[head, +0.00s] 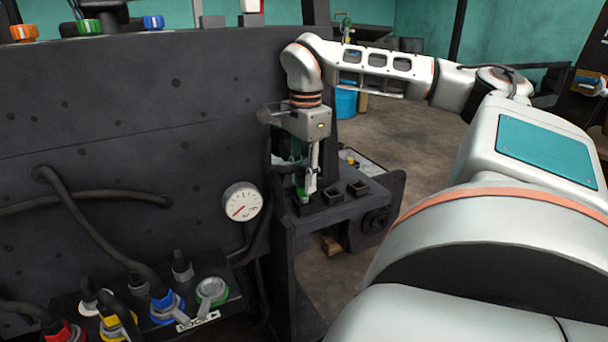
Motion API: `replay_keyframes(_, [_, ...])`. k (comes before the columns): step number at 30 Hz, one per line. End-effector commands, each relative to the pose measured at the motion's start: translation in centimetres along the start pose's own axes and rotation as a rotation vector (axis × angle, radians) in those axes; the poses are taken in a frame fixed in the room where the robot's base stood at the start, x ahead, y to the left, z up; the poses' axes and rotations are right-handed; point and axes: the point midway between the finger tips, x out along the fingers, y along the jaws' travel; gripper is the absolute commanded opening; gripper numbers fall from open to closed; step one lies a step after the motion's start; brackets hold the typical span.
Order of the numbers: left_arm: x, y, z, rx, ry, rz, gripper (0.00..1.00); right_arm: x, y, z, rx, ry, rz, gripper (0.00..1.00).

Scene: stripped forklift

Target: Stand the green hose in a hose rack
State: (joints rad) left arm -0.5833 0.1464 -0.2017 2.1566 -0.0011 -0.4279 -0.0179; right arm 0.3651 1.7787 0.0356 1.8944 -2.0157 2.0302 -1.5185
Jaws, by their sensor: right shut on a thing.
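My right gripper (309,181) points down over a dark side shelf and is shut on the green hose (301,188). Only a small green part of the hose shows beside the fingers; the rest is hidden. The hose rack (333,195) is on the shelf, with small square dark sockets. The hose end is at the leftmost socket, upright or nearly so. I cannot tell how deep it sits. Two sockets to the right look empty. My left gripper is not in view.
A dark panel with a round gauge (242,201) stands left of the rack. Below it, a port block carries red, yellow and blue connectors and a green-ringed port (212,291). Orange, green and blue caps (90,27) sit on top of the panel. Floor is open at right.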

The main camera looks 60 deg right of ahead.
Motion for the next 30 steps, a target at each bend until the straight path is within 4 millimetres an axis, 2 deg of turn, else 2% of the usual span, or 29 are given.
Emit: replay_keyframes(30, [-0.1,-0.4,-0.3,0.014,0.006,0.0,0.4,1.2,0.0,0.0,0.0,0.0,-0.001,0.0])
